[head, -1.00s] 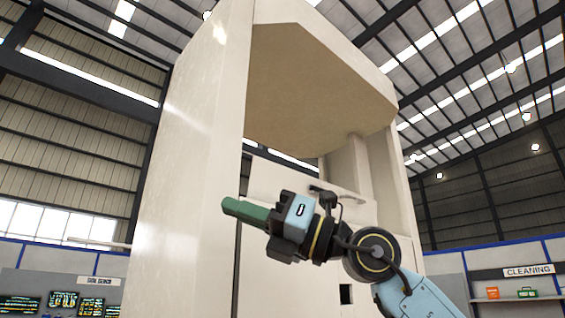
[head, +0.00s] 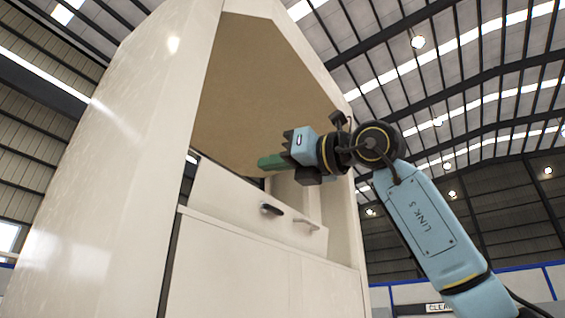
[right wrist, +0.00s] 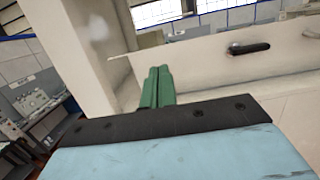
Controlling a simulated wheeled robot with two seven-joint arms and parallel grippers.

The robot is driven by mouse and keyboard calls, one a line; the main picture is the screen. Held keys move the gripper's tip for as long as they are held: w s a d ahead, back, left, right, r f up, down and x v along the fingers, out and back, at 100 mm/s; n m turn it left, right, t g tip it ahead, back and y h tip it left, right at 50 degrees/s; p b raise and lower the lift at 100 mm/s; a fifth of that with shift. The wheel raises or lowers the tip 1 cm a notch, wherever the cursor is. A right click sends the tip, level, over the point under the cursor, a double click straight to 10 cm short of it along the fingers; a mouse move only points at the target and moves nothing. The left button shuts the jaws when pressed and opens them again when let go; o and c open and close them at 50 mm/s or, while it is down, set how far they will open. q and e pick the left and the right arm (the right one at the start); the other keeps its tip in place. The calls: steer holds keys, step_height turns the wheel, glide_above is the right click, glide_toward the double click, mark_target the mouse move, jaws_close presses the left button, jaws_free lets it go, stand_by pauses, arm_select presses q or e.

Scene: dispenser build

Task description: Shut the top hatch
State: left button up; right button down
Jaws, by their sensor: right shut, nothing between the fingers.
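The dispenser is a tall cream cabinet (head: 120,150) with a recessed upper opening under a wide overhanging top. A pale panel with a dark handle (head: 272,208), which looks like the top hatch (head: 230,197), stands in this opening above the lower front (head: 260,275). I cannot tell its exact angle. In the right wrist view the hatch (right wrist: 200,68) and its dark handle (right wrist: 250,48) lie beyond my fingers. My right gripper (head: 261,163) has green fingers, shut and empty, in front of the opening and above the handle in the picture. My left gripper is out of view.
A second, light handle (head: 306,223) sits right of the dark one. The cabinet's side post (head: 342,220) flanks the opening at the right, and the overhang (head: 260,95) is above. Open hall space lies to the right of the cabinet.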

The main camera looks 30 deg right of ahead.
mark_target(226, 171)
steer(key=p+x, duration=0.3)
steer(key=x, duration=0.6)
steer(key=shift+f, duration=0.1)
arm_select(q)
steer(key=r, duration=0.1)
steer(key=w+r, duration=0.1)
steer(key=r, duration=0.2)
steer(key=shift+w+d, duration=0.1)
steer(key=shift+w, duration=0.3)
arm_select(e)
steer(key=shift+s, duration=0.1)
